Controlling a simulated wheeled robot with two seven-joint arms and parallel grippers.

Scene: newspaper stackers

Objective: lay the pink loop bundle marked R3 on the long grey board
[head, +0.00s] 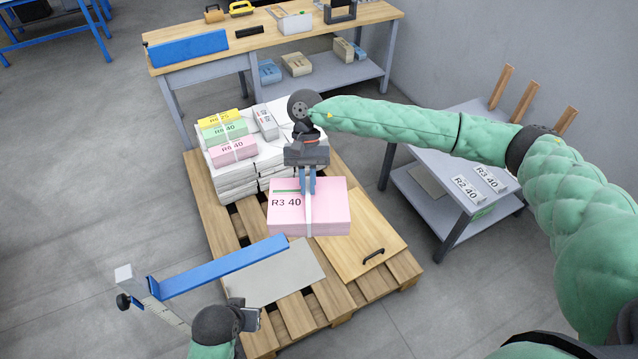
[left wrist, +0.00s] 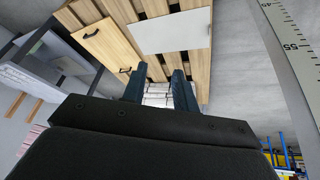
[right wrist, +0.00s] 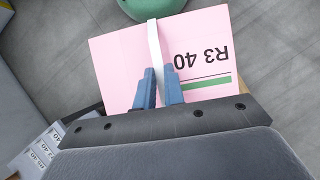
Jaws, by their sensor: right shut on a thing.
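The pink loop bundle marked R3 40 (head: 312,218) hangs below my right gripper (head: 308,190), which is shut on its white band. The right wrist view also shows the bundle (right wrist: 195,60) and the blue fingers (right wrist: 158,88) at the band. In the head view it overlaps the pallet and the wooden panel; its exact height is hard to tell. The long grey board (head: 275,274) lies bare on the pallet's near left part, below and left of the bundle. My left gripper (head: 250,318) is near the pallet's front left; its fingers (left wrist: 160,88) stand apart and empty.
White stacks (head: 230,178) with yellow, green and pink bundles stand on the pallet's far left. A wooden panel (head: 362,245) with a black handle lies right of the grey board. A grey side table (head: 450,190) stands right.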

